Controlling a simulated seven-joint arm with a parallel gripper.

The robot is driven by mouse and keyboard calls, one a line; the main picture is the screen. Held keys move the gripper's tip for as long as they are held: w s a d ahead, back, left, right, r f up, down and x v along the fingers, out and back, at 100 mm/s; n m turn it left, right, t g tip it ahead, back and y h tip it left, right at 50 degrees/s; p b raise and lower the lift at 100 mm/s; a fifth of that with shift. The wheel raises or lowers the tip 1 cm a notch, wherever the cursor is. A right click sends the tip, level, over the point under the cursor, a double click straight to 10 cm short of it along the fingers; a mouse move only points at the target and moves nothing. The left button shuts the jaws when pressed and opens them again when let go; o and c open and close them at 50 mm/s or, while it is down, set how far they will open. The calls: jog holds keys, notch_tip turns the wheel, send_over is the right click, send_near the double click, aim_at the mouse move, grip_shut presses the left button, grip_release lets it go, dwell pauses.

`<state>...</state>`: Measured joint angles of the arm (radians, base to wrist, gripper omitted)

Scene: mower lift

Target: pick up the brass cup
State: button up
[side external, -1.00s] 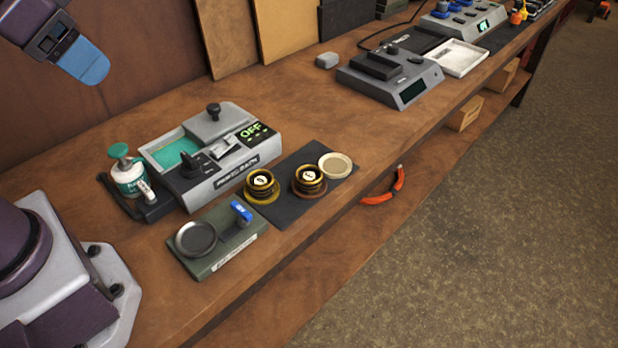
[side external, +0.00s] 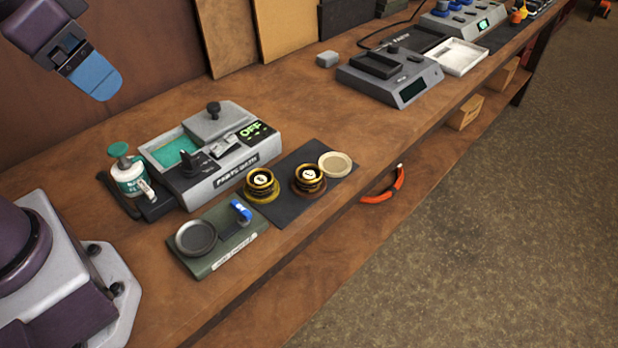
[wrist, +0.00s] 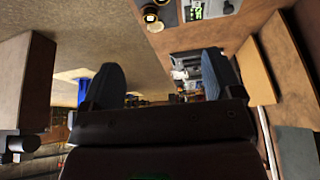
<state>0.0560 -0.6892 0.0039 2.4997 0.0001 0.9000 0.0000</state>
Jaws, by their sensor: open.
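Two dark and gold cups stand upright on a black mat (side external: 283,208) in the side view. The left cup (side external: 261,184) has a yellow brass-coloured base ring. The right cup (side external: 308,178) has a browner, copper-coloured base ring. Each has a pale marked disc on top. My gripper (side external: 96,80), with blue fingers, is high at the upper left, well away from both cups. In the wrist view my gripper (wrist: 160,75) has its fingers wide apart with nothing between them. One cup (wrist: 150,14) shows at the top of that view; which one is unclear.
A grey bath unit (side external: 235,170) with an OFF display stands behind the cups. A green block with a round dish (side external: 196,238) is in front left. A green-topped bottle (side external: 128,172) stands left, and a cream dish (side external: 335,164) sits right of the cups.

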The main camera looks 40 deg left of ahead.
jog(key=w+d+f+g+y, duration=0.1)
jog(key=w+d+f+g, duration=0.4)
jog(key=w+f, duration=0.45)
jog(key=n+y, duration=0.7)
jog(key=y, duration=0.3)
send_near(307, 172)
jog(key=s, duration=0.1)
jog(key=s+a, duration=0.1)
jog(key=s, duration=0.1)
jog(key=s+a, duration=0.1)
jog(key=shift+s+r, duration=0.2)
jog(key=w+d+n+t+y, duration=0.25)
jog(key=d+n, duration=0.35)
jog(key=n, duration=0.3)
jog(key=x, duration=0.8)
jog(key=f+x, duration=0.1)
jog(key=x, duration=0.4)
jog(key=shift+s+d, duration=0.15)
jog(key=shift+s, duration=0.1)
jog(key=c, duration=1)
